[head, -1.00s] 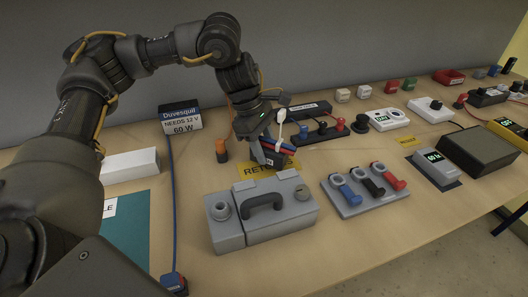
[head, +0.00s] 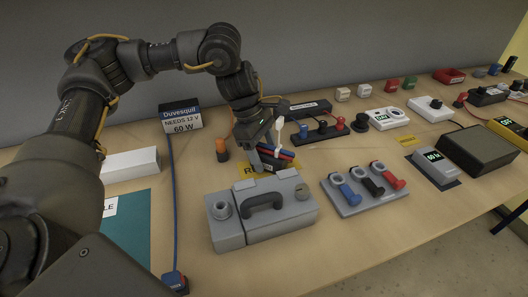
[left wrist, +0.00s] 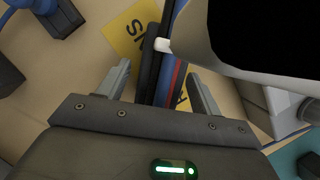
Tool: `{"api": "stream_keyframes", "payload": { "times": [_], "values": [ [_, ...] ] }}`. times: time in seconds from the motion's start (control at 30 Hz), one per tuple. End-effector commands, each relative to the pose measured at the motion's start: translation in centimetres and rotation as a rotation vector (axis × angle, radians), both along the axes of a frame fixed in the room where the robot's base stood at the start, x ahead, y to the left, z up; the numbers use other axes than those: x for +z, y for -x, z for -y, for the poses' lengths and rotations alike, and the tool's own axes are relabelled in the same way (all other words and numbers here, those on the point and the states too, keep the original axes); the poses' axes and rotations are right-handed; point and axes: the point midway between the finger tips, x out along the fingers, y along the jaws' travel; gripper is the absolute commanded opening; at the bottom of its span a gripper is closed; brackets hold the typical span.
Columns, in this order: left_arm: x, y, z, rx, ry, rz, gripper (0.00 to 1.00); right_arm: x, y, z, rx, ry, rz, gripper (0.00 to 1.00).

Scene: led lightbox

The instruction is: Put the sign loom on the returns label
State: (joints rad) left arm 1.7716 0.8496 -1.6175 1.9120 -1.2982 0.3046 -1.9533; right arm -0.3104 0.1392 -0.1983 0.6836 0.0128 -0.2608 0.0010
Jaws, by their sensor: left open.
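The sign loom (head: 284,155), a bundle of black, blue and red leads with a white band, lies over the yellow returns label (head: 244,171) behind the grey case. In the left wrist view the loom (left wrist: 172,75) crosses the label (left wrist: 124,32), whose yellow shows on both sides of it. My left gripper (head: 262,153) is open at the loom. Its fingers (left wrist: 158,72) stand apart on either side of the leads in the left wrist view. The grey case hides part of the label in the head view. My right gripper is not in view.
The grey case (head: 280,220) with a black handle stands just in front of the label. An orange-topped part (head: 221,150) is to its left. A grey block with coloured levers (head: 345,199) is at the right. A blue cable (head: 172,210) runs down the bench at left.

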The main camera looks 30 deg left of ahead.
Motion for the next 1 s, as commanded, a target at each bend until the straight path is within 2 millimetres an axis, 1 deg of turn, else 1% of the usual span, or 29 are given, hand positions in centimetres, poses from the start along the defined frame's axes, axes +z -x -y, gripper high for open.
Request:
{"api": "stream_keyframes", "payload": {
  "times": [0.17, 0.33, 0.4, 0.53, 0.63, 0.73, 1.0],
  "values": [
    [2.4, -0.1, -0.8, 0.003, 0.001, 0.005, 0.65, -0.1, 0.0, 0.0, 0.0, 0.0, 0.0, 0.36],
    [5.9, 0.0, -2.1, 0.003, 0.003, 0.005, 0.65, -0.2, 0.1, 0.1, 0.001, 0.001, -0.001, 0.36],
    [7.4, 0.0, -2.6, 0.003, 0.0, 0.005, 0.65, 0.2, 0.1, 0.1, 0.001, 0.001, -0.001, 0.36],
    [9.5, 0.1, -3.4, 0.002, 0.001, 0.003, 0.65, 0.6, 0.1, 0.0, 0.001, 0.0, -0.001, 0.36],
    [10.5, 0.1, -3.8, 0.001, 0.0, 0.004, 0.65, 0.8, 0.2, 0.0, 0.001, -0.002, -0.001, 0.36],
    [11.0, 0.2, -4.0, 0.0, 0.001, 0.001, 0.65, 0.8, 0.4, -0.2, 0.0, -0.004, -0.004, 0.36],
    [11.1, 0.2, -4.0, 0.0, 0.001, 0.001, 0.65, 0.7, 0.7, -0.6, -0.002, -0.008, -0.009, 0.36]
  ]
}}
